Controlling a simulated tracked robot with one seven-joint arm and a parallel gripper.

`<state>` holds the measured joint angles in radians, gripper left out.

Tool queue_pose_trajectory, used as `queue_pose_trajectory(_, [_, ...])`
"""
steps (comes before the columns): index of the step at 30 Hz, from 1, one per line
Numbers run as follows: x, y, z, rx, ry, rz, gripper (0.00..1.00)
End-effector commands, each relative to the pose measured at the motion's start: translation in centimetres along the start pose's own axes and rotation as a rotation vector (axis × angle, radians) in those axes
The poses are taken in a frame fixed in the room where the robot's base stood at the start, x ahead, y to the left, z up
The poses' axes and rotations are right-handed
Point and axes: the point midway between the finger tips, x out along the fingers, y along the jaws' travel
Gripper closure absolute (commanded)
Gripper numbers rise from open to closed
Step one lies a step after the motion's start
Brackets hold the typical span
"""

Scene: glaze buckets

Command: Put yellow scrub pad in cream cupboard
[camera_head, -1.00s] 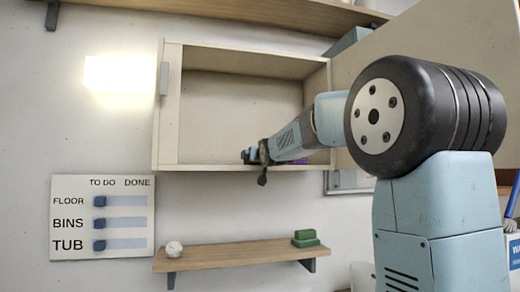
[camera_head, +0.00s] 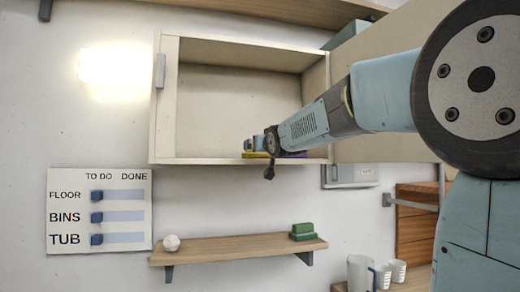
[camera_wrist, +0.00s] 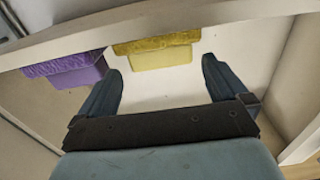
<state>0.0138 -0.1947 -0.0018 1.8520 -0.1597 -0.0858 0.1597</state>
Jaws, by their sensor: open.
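The cream cupboard (camera_head: 165,110) hangs on the wall with its front open. The yellow scrub pad (camera_head: 257,155) lies on its floor near the front edge, partly hidden by my gripper. In the wrist view the pad (camera_wrist: 160,52) shows whole, yellow with a rougher, darker yellow layer. My gripper (camera_head: 252,146) is inside the cupboard opening. In the wrist view its two fingers (camera_wrist: 162,66) are spread wide with nothing between them. The pad lies just past the fingertips, in line with the gap and apart from both fingers.
A purple scrub pad (camera_wrist: 68,72) lies beside the yellow one, near one finger; it also shows in the head view (camera_head: 293,155). The cupboard's side wall (camera_wrist: 299,80) stands at the right there. Below the cupboard, a wooden shelf (camera_head: 235,248) holds a green block (camera_head: 303,231) and a white ball (camera_head: 171,243).

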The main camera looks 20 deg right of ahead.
Motion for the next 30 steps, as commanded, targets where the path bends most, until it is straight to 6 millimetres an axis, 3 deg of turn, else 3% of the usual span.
queue_pose_trajectory(6, [-2.0, 0.0, -0.1, 0.000, 0.002, 0.000, 0.00])
queue_pose_trajectory(15, [-2.5, 0.0, 0.0, -0.001, 0.000, 0.000, 0.00])
queue_pose_trajectory(19, [-3.8, 0.1, 1.3, 0.001, -0.045, 0.007, 0.00])
queue_pose_trajectory(23, [-7.7, 0.3, 5.6, 0.001, -0.190, 0.026, 0.00])
queue_pose_trajectory(30, [-19.6, 0.2, 18.0, 0.002, -0.587, 0.042, 0.00])
